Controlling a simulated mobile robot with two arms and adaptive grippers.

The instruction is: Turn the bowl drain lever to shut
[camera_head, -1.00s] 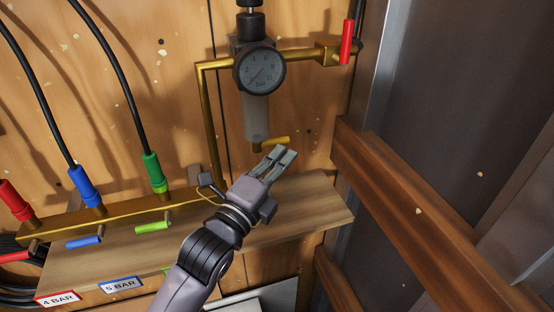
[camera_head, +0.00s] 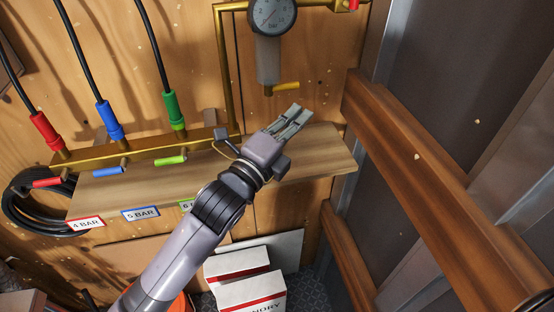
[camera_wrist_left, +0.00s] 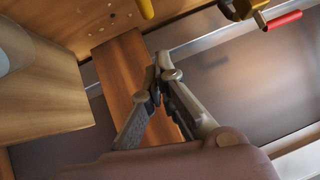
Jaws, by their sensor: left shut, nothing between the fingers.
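The yellow bowl drain lever (camera_head: 287,86) sticks out to the right from the bottom of the clear bowl (camera_head: 268,60), below the round gauge (camera_head: 273,14). In the left wrist view a yellow piece, likely this lever (camera_wrist_left: 147,9), shows at the top edge. My left gripper (camera_head: 298,114) is shut and empty, below and slightly right of the lever and apart from it, over the wooden shelf. Its fingers also show in the left wrist view (camera_wrist_left: 157,76). My right gripper is not in view.
The shelf (camera_head: 310,160) lies under my gripper. At left, a brass manifold carries red (camera_head: 46,183), blue (camera_head: 108,171) and green (camera_head: 171,160) levers with hoses above. A brown wooden beam (camera_head: 420,170) runs along the right. White boxes (camera_head: 250,292) stand below the shelf.

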